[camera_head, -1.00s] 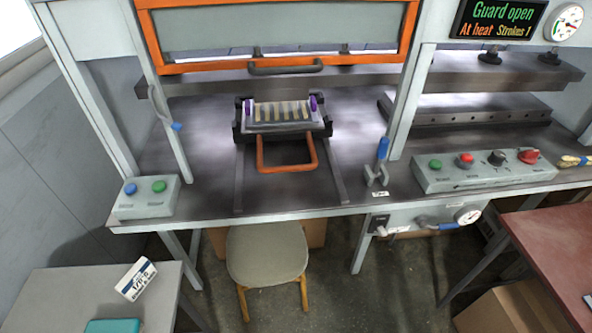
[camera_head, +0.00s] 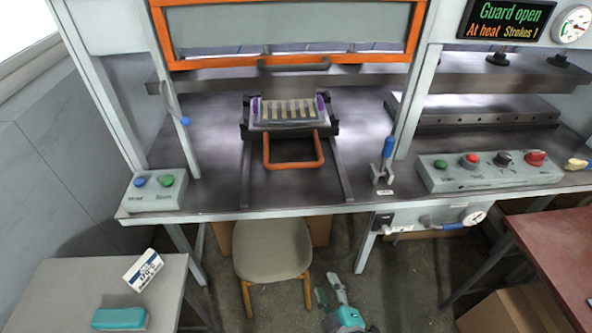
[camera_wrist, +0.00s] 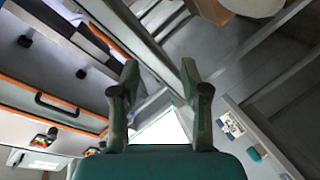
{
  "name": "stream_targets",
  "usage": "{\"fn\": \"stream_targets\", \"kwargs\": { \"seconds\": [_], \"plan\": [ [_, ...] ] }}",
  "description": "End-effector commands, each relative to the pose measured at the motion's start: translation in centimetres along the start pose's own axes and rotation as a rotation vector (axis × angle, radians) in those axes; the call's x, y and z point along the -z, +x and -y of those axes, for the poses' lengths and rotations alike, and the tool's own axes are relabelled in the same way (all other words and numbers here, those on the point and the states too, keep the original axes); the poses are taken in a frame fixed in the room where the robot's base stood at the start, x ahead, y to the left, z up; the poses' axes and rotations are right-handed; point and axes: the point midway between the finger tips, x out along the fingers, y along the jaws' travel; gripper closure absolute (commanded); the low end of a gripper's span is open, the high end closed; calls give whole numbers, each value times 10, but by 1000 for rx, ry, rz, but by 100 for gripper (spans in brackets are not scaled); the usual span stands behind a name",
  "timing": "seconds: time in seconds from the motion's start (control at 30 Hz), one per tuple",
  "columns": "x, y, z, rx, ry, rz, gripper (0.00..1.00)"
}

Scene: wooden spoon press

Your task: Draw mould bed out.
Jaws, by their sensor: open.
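The mould bed (camera_head: 288,112) sits on its rails inside the press, a dark carriage carrying a plate of several slots with purple end pieces. Its orange pull handle (camera_head: 293,166) sticks out toward the front. The orange-framed guard (camera_head: 300,66) is raised above it, and the display (camera_head: 507,18) reads "Guard open". My gripper (camera_head: 330,294) is low at the bottom centre, below the bench's front edge and apart from the handle. In the wrist view its teal fingers (camera_wrist: 160,82) are spread with nothing between them. The mould bed is not clear in the wrist view.
A stool (camera_head: 272,247) stands under the bench, close left of my gripper. A blue-handled clamp (camera_head: 383,162) stands right of the rails. Button boxes stand left (camera_head: 155,190) and right (camera_head: 490,170). The bench between handle and front edge is clear.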

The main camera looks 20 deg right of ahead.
Motion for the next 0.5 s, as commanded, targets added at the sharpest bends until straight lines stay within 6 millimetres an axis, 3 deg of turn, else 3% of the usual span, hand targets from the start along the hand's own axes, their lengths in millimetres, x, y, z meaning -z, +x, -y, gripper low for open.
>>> {"fn": "stream_targets", "kwargs": {
  "seconds": [0.03,0.3,0.5],
  "plan": [
    [8,19,-8,-14,-44,0,55],
    [43,103,-50,-60,-292,50,55],
    [66,143,-79,-82,-419,89,55]
  ]
}}
